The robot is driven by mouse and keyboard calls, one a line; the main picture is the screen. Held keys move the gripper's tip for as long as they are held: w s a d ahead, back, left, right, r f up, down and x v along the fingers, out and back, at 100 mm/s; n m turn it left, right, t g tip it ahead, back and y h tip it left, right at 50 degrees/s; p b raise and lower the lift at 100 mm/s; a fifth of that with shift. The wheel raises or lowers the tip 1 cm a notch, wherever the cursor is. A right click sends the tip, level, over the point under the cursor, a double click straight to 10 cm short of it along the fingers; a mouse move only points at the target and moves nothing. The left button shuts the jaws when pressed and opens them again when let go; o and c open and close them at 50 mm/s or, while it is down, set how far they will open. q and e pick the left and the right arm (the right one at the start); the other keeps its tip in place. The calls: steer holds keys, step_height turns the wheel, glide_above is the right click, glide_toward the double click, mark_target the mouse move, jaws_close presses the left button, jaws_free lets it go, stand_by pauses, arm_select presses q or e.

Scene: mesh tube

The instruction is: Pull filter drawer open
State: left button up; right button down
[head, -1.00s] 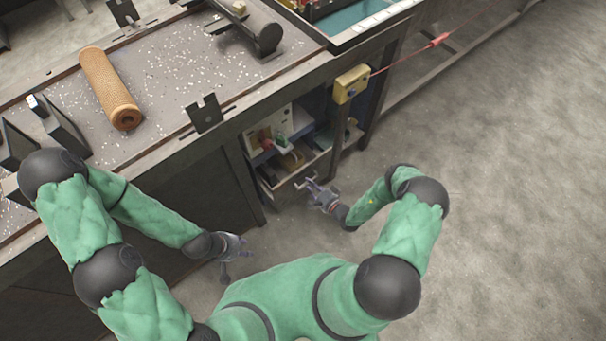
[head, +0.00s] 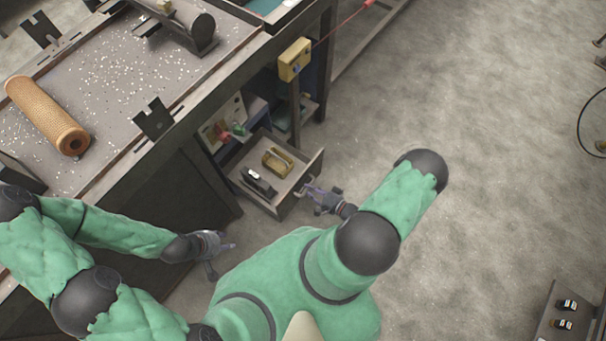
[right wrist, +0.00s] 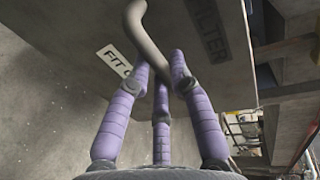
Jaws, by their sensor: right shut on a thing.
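The filter drawer (head: 283,186) stands pulled out of the workbench, and its inside shows from above. A tan block-like piece (head: 277,161) and a black piece (head: 258,181) lie in it. The drawer front (right wrist: 80,80) fills much of the right wrist view, with "FILTER" lettering and a white label (right wrist: 114,60), partly covered. My right gripper (head: 314,194) is at the drawer front, its purple fingers (right wrist: 160,68) shut on the grey bar handle (right wrist: 148,38). My left gripper (head: 222,254) is open and empty, low beside the bench front.
The workbench (head: 190,112) carries a perforated orange tube (head: 46,115) and a dark roller fixture (head: 188,30). A yellow box (head: 295,60) with a red cable is on the bench's right corner. A small dark stand (head: 560,315) is at lower right.

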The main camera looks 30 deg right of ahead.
steer(key=shift+v, duration=0.85)
steer(key=shift+d+f, duration=0.1)
steer(key=shift+f, duration=0.1)
steer(key=c, duration=1.1)
jaws_free()
steer(key=shift+s, duration=0.1)
steer(key=v, duration=1.1)
steer(key=shift+s+d+r, duration=0.1)
steer(key=shift+s, duration=0.3)
